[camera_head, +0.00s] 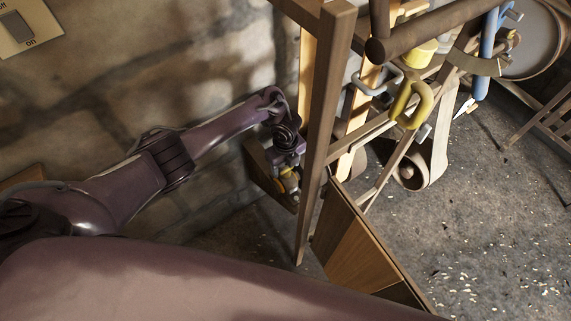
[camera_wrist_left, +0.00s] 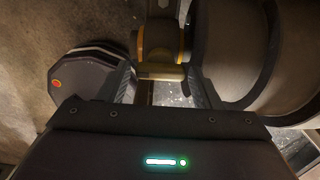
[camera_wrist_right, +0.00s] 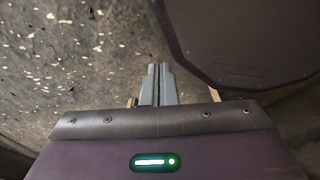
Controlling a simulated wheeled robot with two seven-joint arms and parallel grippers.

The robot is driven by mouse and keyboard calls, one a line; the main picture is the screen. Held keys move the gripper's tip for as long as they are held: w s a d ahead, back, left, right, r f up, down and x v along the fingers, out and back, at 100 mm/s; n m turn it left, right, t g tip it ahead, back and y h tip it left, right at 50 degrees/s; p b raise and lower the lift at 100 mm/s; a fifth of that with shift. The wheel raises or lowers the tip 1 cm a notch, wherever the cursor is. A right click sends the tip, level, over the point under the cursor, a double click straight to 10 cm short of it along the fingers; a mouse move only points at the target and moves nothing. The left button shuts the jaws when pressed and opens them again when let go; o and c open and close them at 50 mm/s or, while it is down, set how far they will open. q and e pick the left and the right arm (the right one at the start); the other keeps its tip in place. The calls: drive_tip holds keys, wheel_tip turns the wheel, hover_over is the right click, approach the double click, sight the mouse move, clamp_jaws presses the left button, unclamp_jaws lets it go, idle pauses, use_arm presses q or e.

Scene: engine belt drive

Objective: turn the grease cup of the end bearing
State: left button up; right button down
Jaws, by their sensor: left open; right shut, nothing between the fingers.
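My left gripper (camera_head: 286,163) reaches down between the stone wall and a wooden post. A small yellow-and-grey part (camera_head: 290,184), which looks like the grease cup, is just below it.
A wooden post (camera_head: 326,120) stands right beside the left gripper. A wooden panel (camera_head: 360,240) leans below it. A switch plate (camera_head: 22,28) is on the wall.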

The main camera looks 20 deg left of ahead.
sight(286, 168)
use_arm(q)
wheel_tip(286, 168, up, 8)
drive_tip(key=shift+f+p, duration=0.15)
drive_tip(key=shift+p, duration=0.25)
idle(0.4)
